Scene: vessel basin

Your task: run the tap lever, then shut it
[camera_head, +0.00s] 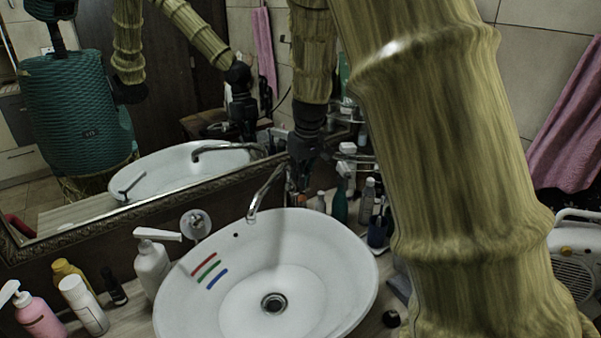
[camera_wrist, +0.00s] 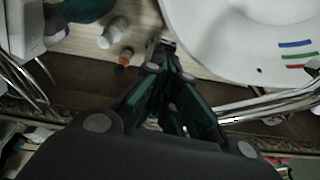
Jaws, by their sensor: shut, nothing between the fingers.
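The chrome tap (camera_head: 265,192) arches over the back of the white basin (camera_head: 340,305). I see no stream below its spout. In the wrist view the tap's chrome spout (camera_wrist: 270,104) lies right of my fingers. I cannot make out the tap lever; the area by the tap body is partly behind my gripper. My gripper (camera_head: 298,194) points down just right of the tap, behind the basin's back rim. In the wrist view its dark green fingers (camera_wrist: 164,52) come together, with nothing between them. I cannot tell whether they touch the tap.
A framed mirror (camera_head: 150,213) runs behind the counter. Pump bottles (camera_head: 152,268) and a pink bottle (camera_head: 38,318) stand left of the basin. Several bottles (camera_head: 340,206) crowd its right side, near my gripper. A white appliance (camera_head: 575,250) is at the far right.

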